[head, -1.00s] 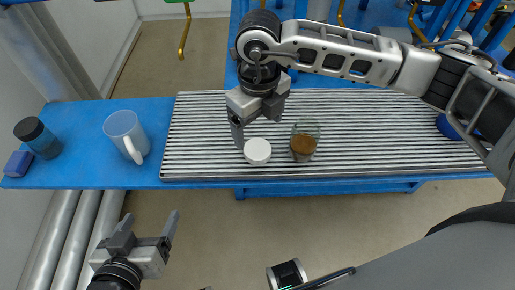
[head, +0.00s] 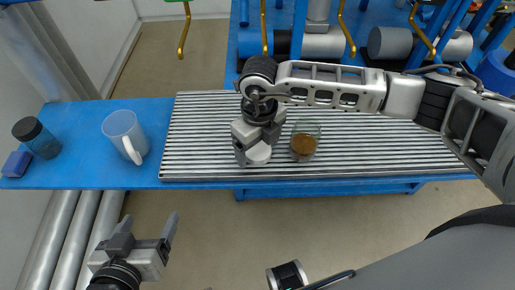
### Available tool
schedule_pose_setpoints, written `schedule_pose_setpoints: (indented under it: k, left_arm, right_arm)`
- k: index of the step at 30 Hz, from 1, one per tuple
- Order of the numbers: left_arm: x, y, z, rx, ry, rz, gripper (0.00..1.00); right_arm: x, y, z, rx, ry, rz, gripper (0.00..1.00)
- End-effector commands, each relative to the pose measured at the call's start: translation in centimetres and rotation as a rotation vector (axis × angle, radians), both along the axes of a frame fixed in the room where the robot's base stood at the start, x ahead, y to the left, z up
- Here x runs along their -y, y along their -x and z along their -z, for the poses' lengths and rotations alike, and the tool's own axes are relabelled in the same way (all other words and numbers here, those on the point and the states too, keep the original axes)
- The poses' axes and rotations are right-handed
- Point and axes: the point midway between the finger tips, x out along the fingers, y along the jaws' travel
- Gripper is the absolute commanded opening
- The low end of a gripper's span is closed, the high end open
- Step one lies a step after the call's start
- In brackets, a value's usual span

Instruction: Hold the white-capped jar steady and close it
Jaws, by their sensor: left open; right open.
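The white cap (head: 258,153) lies on the ribbed metal rack near its front edge, partly hidden by my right gripper. My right gripper (head: 256,156) is open, low over the cap, with its fingers around or just above it; I cannot tell whether they touch it. The clear glass jar (head: 305,140) with brown contents stands uncapped on the rack, just right of the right gripper. My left gripper (head: 147,230) is open and empty, in front of the blue table's front edge, away from the jar.
The ribbed rack (head: 400,150) is clear to the right of the glass jar.

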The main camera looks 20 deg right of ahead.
Motion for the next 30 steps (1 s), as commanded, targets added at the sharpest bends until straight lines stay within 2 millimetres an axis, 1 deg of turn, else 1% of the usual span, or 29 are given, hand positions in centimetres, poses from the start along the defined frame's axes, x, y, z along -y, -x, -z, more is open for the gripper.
schedule_pose_setpoints:
  k: [1, 3, 12, 14, 15, 17, 18, 30]
  left_arm:
    - [-0.01, 0.01, 0.05, 0.000, -0.001, 0.000, 0.78]
    - [-0.01, 0.01, 0.04, 0.000, -0.001, 0.000, 0.78]
    - [-0.01, 0.00, -0.07, 0.002, -0.001, 0.001, 0.78]
    - [-0.01, 0.00, -0.07, 0.002, -0.001, 0.001, 0.78]
    - [-0.01, -0.01, -0.08, 0.002, -0.001, 0.001, 0.78]
    - [0.00, -0.01, -0.08, 0.002, -0.001, 0.001, 0.78]
    - [0.00, -0.01, -0.09, 0.002, -0.001, 0.001, 0.78]
    - [0.00, -0.02, -0.16, 0.003, 0.000, 0.001, 0.78]
  right_arm:
    - [0.00, 0.04, 0.40, -0.001, 0.000, 0.000, 0.84]
    - [-0.01, 0.03, 0.56, 0.000, -0.001, 0.000, 0.84]
    - [-0.01, 0.01, 0.51, 0.000, 0.000, 0.000, 0.84]
    - [-0.01, 0.00, 0.50, 0.000, 0.000, 0.000, 0.67]
    - [-0.01, 0.00, 0.49, 0.000, 0.000, 0.000, 0.56]
    - [-0.01, 0.00, 0.49, 0.000, 0.000, 0.000, 0.39]
    - [-0.01, 0.00, 0.49, 0.000, 0.000, 0.000, 0.37]
    - [0.00, -0.02, 0.21, 0.001, 0.000, 0.000, 0.36]
